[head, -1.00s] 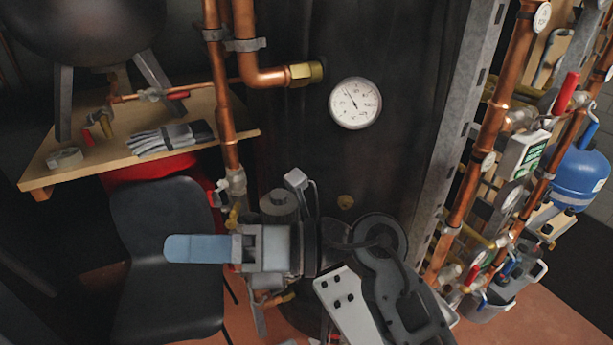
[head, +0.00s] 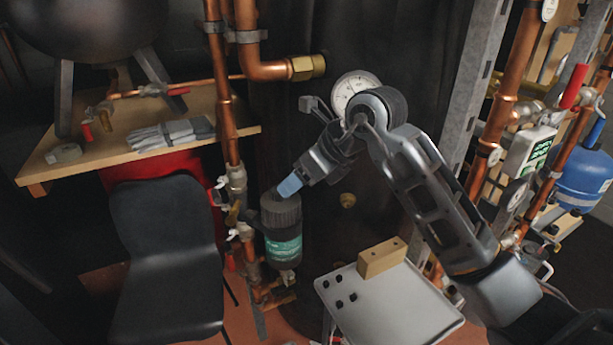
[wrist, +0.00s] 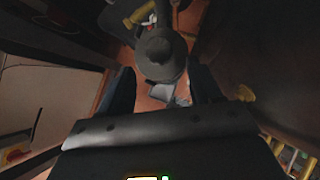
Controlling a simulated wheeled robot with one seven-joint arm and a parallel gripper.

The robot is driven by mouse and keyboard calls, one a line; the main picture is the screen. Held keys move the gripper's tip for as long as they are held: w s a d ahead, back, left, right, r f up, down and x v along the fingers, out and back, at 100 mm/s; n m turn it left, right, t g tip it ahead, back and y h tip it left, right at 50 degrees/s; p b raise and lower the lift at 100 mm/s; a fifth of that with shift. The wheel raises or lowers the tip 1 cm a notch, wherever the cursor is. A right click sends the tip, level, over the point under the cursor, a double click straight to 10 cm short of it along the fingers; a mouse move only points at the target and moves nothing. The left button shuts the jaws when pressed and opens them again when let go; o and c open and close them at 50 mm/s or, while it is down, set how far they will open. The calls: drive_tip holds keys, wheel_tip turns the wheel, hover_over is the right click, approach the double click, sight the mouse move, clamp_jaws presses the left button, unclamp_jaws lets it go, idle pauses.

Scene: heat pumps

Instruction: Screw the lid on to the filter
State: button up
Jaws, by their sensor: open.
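The filter (head: 284,248) is a dark upright cylinder with a green label, mounted on the copper pipework left of the tank. Its dark lid (head: 280,208) sits on its top; I cannot tell how tightly it is seated. My gripper (head: 289,186) is just above the lid, tilted down and to the left, with blue-grey fingers. In the wrist view the lid (wrist: 160,54) shows round, beyond and between the open fingers of my gripper (wrist: 163,82), with nothing held. The filter's body is mostly hidden below the lid there.
A grey tray (head: 405,318) with a wooden block (head: 382,258) and several black knobs stands at lower right. Copper pipes (head: 229,120) run close left of the filter, and a black chair (head: 165,250) stands further left. The dark tank (head: 400,60) is behind.

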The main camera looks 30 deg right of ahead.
sight(281, 202)
drive_tip(key=shift+b+x, duration=1.25)
drive_tip(key=shift+x, duration=1.7)
drive_tip(key=shift+a, duration=0.1)
drive_tip(key=shift+c, duration=0.2)
drive_tip(key=shift+f, duration=0.1)
drive_tip(key=c, duration=1)
